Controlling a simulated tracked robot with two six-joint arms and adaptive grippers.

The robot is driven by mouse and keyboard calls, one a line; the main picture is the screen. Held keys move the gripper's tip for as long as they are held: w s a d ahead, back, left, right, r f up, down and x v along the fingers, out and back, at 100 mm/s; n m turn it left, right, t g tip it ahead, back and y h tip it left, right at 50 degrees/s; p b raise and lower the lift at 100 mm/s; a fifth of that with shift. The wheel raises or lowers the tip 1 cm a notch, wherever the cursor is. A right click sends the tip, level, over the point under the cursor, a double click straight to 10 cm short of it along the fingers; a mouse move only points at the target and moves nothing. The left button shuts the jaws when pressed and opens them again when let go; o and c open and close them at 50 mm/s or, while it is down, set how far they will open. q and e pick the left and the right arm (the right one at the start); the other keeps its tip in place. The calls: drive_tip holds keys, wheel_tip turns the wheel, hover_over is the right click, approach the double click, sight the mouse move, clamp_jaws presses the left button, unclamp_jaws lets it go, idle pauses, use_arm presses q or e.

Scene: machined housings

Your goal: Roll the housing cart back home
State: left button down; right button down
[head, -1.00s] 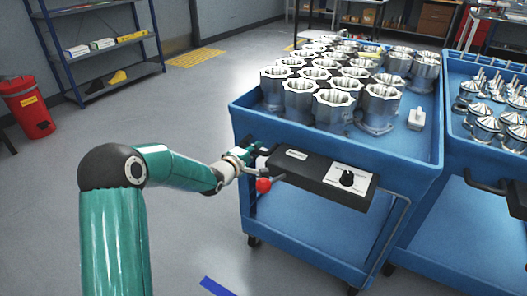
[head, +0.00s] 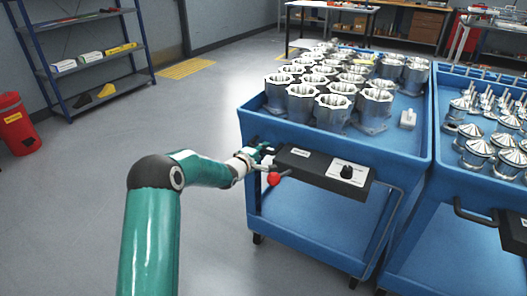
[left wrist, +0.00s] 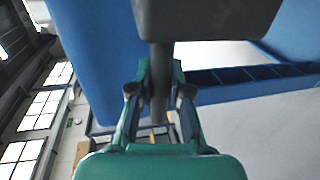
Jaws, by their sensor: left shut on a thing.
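The housing cart (head: 400,152) is a blue two-shelf cart in the middle right of the head view. Several silver machined housings (head: 333,112) stand on its top tray. A black handle box (head: 312,166) with a knob and a red ball lever (head: 273,178) sits on its near side. My left gripper (head: 262,150) is at the left end of this handle. In the left wrist view my left gripper (left wrist: 160,92) is shut on the dark bar of the handle (left wrist: 161,60). My right gripper is not in view.
A second blue cart (head: 480,180) with silver cone-topped parts stands close on the right. A shelf rack (head: 95,60) and a red bin (head: 17,125) stand at the left. The grey floor left of the cart is clear.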

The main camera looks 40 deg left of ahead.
use_arm(q)
drive_tip(key=shift+s+f, duration=0.15)
drive_tip(key=c, duration=1.1)
unclamp_jaws()
drive_tip(key=shift+d, duration=0.1)
drive_tip(key=v, duration=1.2)
